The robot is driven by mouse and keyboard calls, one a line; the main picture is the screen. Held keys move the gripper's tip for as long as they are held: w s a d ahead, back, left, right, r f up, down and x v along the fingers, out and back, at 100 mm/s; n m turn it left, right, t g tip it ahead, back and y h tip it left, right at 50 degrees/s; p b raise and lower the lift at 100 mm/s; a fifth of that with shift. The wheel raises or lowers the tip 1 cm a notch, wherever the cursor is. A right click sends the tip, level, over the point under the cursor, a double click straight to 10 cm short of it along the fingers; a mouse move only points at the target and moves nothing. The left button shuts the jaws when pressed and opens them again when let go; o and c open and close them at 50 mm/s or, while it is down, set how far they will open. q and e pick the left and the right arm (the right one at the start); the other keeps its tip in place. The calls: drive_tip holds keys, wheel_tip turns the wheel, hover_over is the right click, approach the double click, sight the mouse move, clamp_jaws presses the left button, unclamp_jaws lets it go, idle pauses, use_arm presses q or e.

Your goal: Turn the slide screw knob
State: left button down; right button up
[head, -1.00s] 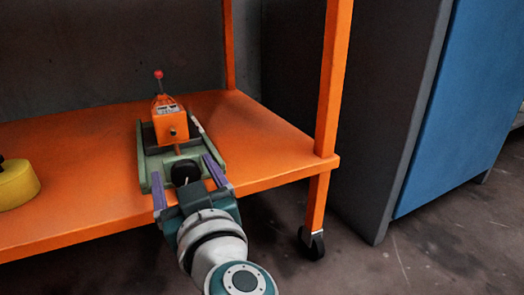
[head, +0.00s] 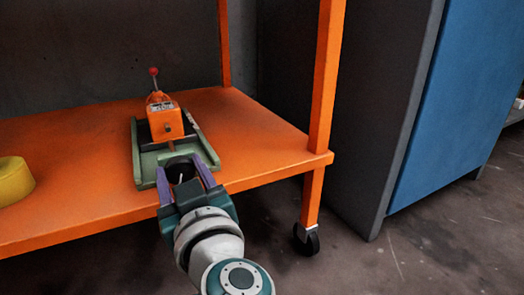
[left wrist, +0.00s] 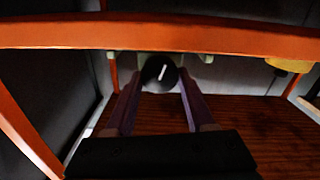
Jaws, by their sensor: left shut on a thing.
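The slide screw knob (head: 181,170) is a round black knob with a white line, at the front end of a green slide base (head: 146,168). An orange block (head: 164,124) with a red-tipped lever (head: 153,73) stands on the slide. My left gripper (head: 184,172) is shut on the knob, one purple finger on each side. In the left wrist view the knob (left wrist: 159,73) shows between the fingertips, its white line slightly tilted from upright. My right gripper is in neither view.
The slide stands on an orange cart shelf (head: 255,140). An orange post (head: 326,80) rises at the right front corner. A yellow round object (head: 14,181) sits at the left. Grey and blue cabinets (head: 455,100) stand to the right.

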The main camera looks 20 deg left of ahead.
use_arm(q)
drive_tip(key=shift+n+p, duration=0.35)
drive_tip(key=shift+n, duration=1.85)
drive_tip(key=shift+c, duration=1.2)
unclamp_jaws()
drive_tip(key=shift+s, duration=0.1)
